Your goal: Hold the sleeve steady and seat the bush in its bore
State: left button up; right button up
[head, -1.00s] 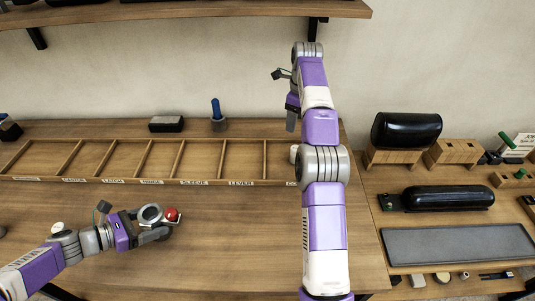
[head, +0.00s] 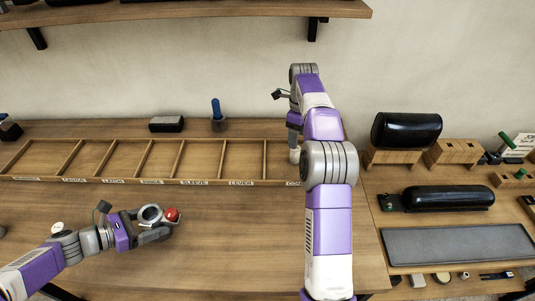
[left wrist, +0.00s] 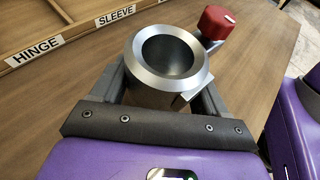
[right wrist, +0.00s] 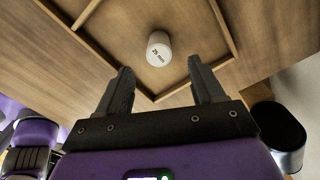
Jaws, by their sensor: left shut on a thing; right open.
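The sleeve (head: 151,213) is a grey metal ring with an open, empty bore. My left gripper (left wrist: 165,85) is shut on the sleeve (left wrist: 168,62) and holds it bore-up above the table's front left. A red knob (left wrist: 216,22) sits beside the sleeve.
The long wooden tray (head: 130,182) has labelled compartments, mostly empty. A dark block (head: 166,124) and a blue-handled peg in a dark base (head: 217,118) stand behind it. A grey mat (head: 455,243) and black cushions lie at right.

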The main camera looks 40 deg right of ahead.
aim_at(294, 154)
jog(key=shift+a+f, duration=0.1)
jog(key=shift+f, duration=2.65)
jog(key=shift+c, duration=0.4)
jog(key=c, duration=1.2)
